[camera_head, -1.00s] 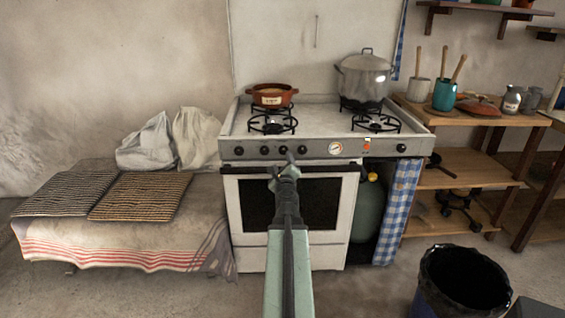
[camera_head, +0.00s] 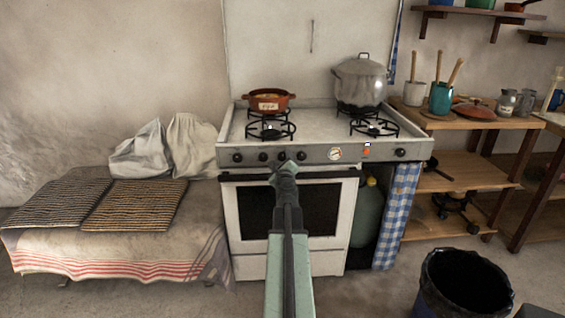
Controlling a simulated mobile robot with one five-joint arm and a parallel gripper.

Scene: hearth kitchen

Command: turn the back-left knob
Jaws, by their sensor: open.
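The white stove (camera_head: 325,152) stands against the wall, with a row of dark round knobs on its grey front panel. Four-burner labels for them are not readable. Knobs show at the far left (camera_head: 237,157), left of centre (camera_head: 263,156), beside it (camera_head: 281,155) and right of that (camera_head: 301,155); another sits at the far right (camera_head: 400,153). My gripper (camera_head: 285,166) is at the end of my arm, in front of the panel's lower edge, just below the middle knobs. It is open; its jaws are small and seen from behind. Contact with a knob cannot be told.
A brown pot (camera_head: 269,101) and a large grey pot (camera_head: 360,81) stand on the back burners. A cloth-covered bench (camera_head: 130,245) is at left. A wooden shelf (camera_head: 470,123) and a black bin (camera_head: 465,285) are at right. Floor shows between stove and bin.

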